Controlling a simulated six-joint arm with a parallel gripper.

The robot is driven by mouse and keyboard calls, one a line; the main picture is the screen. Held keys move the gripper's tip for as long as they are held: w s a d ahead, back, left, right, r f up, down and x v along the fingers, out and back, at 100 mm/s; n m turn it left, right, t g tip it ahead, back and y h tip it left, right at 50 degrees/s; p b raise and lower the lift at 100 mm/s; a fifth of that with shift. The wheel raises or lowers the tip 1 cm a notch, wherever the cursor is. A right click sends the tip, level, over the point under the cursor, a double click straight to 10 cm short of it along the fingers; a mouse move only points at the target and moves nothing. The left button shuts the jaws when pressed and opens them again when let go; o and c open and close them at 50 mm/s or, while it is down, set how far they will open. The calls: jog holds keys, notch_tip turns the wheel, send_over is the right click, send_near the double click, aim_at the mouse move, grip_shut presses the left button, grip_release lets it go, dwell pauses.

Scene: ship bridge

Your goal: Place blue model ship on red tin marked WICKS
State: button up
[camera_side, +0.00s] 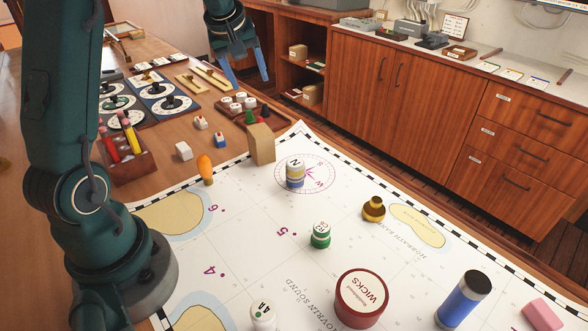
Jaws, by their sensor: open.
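A small blue and white model ship (221,141) sits on the wooden table, just off the chart's far edge. A similar red and white model ship (201,122) sits just behind it. The round red tin marked WICKS (361,299) stands on the chart at the front, its pale lid facing up with nothing on it. My gripper (249,83) is open and empty, raised over the far part of the table, well behind the blue ship. It is apart from both the ship and the tin.
A tan wooden block (261,144), an orange figure (205,169) and a white block (184,151) stand near the blue ship. A green-banded container (320,235), a brass piece (373,209) and a blue cylinder (463,300) stand on the chart (270,260). A pencil box (128,163) is left.

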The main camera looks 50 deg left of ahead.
jog(key=s+a+n+g+y, duration=0.1)
jog(key=s+a+n+g, duration=0.1)
jog(key=s+a+g, duration=0.3)
jog(key=t, duration=0.1)
send_over(219, 136)
jog(key=d, duration=0.1)
notch_tip(219, 136, down, 11)
jog(key=shift+s+d+r, duration=0.1)
jog(key=shift+d, duration=0.05)
jog(key=shift+t, duration=0.3)
jog(key=shift+x, duration=2.45)
grip_shut()
